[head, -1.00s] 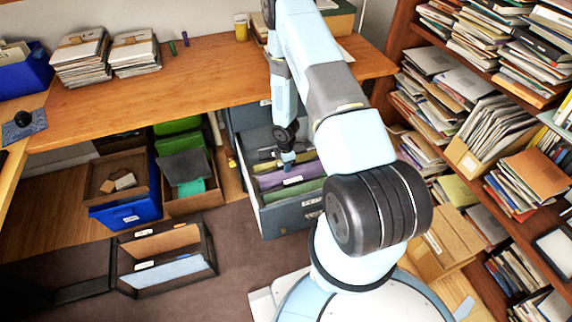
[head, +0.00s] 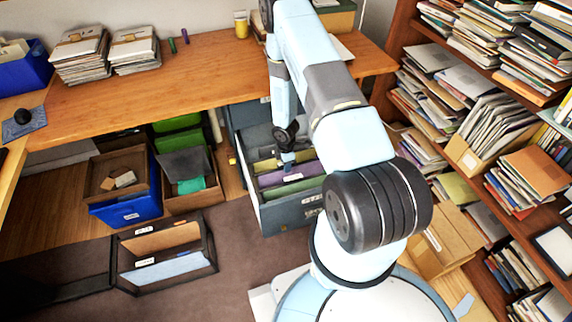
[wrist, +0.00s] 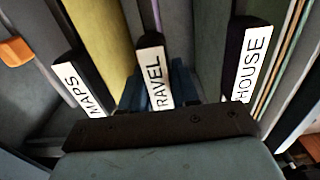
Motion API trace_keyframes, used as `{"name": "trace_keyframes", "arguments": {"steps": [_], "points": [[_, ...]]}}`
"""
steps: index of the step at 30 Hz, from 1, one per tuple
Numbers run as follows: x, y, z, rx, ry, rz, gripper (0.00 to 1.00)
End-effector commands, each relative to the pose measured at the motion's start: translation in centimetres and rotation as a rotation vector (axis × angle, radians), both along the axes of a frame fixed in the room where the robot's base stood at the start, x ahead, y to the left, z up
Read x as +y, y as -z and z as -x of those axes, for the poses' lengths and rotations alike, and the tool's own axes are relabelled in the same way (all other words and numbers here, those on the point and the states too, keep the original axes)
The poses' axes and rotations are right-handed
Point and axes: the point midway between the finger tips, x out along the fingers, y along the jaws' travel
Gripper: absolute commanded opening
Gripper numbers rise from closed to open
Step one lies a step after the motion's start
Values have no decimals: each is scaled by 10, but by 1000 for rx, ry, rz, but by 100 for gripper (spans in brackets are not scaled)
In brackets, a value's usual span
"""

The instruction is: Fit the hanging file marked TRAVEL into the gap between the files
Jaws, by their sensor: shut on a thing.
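The TRAVEL file's white label (wrist: 156,80) stands in the middle of the wrist view, its first letter hidden. My gripper (wrist: 182,88) is shut at this label, its blue fingers partly hidden behind the dark palm. In the head view my gripper (head: 287,158) is down at the file tops in the open drawer (head: 290,216). The MAPS label (wrist: 75,85) is to the left of TRAVEL and the HOUSE label (wrist: 250,65) to the right. A yellow file (wrist: 102,38) shows between MAPS and TRAVEL. The lower edge of the TRAVEL file and its rails are hidden.
The grey cabinet's drawer stands open below the wooden desk (head: 190,75). A black frame (head: 163,250) with files stands on the floor at lower left. A blue crate (head: 125,208) and boxes are left of the drawer; a full bookshelf (head: 480,90) is on the right.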

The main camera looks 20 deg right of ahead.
Motion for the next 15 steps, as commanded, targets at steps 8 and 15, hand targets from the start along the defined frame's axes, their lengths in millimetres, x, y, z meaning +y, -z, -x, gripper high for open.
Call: {"name": "trace_keyframes", "arguments": {"steps": [8,15], "points": [[0,5,0,1,0,0,0],[0,6,1,1,0,0,33]]}}
